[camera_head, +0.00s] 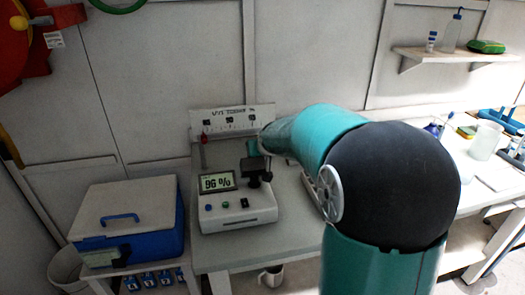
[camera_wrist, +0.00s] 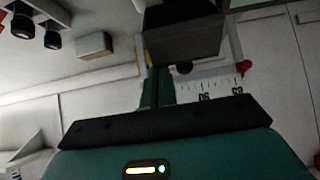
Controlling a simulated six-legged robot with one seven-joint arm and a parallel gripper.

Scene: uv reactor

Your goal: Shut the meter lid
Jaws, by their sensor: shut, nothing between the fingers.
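The meter (camera_head: 237,208) is a white box on the bench with a lit display reading 96 %, and small buttons on its front. A dark block at its right rear, which looks like the raised meter lid (camera_head: 257,167), stands up from the top. A dark block, likely the same lid, fills the upper middle of the wrist view (camera_wrist: 183,38). My gripper (camera_wrist: 155,72) is shut and empty, its teal fingers reaching up to the block's edge; I cannot tell whether they touch. In the head view my arm hides most of the gripper.
A panel with a scale and a red marker (camera_head: 231,122) stands behind the meter. A blue cooler with a white lid (camera_head: 125,215) sits to the left. A mug (camera_head: 271,276) is below the bench edge. Glassware, including a beaker (camera_head: 485,140), stands at the right behind my arm.

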